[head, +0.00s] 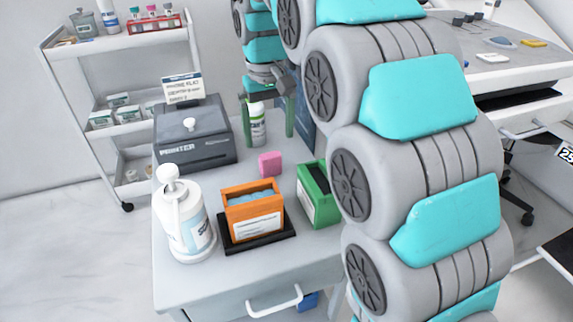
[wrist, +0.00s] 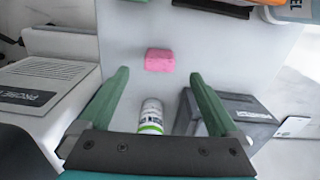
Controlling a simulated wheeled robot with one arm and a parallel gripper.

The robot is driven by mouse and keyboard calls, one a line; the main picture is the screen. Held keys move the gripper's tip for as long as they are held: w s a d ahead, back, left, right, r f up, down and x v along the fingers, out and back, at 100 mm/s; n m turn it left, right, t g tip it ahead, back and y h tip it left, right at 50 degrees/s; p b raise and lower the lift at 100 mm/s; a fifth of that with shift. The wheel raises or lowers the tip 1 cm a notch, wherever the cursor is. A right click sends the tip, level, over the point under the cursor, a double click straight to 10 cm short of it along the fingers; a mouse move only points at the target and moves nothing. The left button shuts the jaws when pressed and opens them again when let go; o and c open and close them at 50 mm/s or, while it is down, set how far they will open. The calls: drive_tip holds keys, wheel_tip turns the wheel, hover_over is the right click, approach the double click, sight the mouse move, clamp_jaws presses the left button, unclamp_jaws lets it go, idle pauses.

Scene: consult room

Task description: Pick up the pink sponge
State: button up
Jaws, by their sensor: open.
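The pink sponge (head: 270,164) is a small block lying on the white cabinet top, between the printer and the green box. In the wrist view the sponge (wrist: 159,60) lies beyond the fingertips, roughly centred between them. My gripper (head: 268,118) is over the back of the cabinet, with its green fingers apart. In the wrist view my gripper (wrist: 158,75) is open, and nothing is held between its fingers. A white spray can with a green label (wrist: 151,117) shows between the fingers, nearer to the palm than the sponge.
On the cabinet top (head: 200,285) stand the printer (head: 195,140) with a sign, a white pump bottle (head: 187,225), an orange box (head: 252,212) on a black base and a green box (head: 316,195). A trolley (head: 95,85) stands behind at left. Bare surface surrounds the sponge.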

sight(270, 155)
drive_tip(key=shift+w+a+f, duration=0.15)
drive_tip(key=shift+w+f, duration=0.2)
drive_tip(key=shift+w, duration=0.25)
drive_tip(key=shift+s+f, duration=0.2)
drive_tip(key=shift+f, duration=1.7)
drive_tip(key=shift+s+f, duration=0.2)
drive_tip(key=shift+f, duration=1.65)
drive_tip(key=c, duration=1.4)
drive_tip(key=shift+r, duration=0.15)
wheel_tip(270, 155, up, 10)
drive_tip(key=shift+f, duration=0.1)
